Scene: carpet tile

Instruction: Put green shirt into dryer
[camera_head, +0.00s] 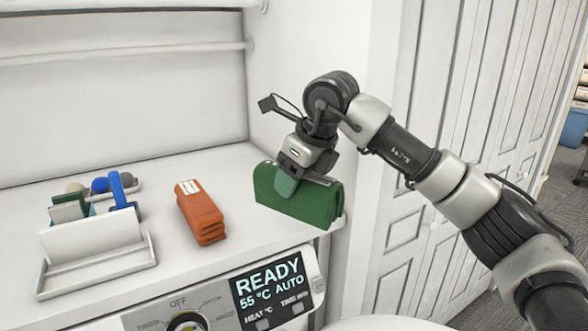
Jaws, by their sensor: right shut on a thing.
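The green shirt (315,202) is folded into a thick bundle at the right front corner of the white shelf top. My right gripper (292,180) comes down from above and is shut on the upper edge of the shirt. I cannot tell whether the shirt still touches the shelf. The dryer's control panel (240,298) shows below the shelf front, with a dial and a display reading READY 55 °C AUTO. The dryer's door and opening are not clearly shown. My left gripper is not in view.
A folded orange cloth stack (200,212) lies left of the shirt on the white shelf (240,232). A white tray (98,270) with blue and grey items stands at the left.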

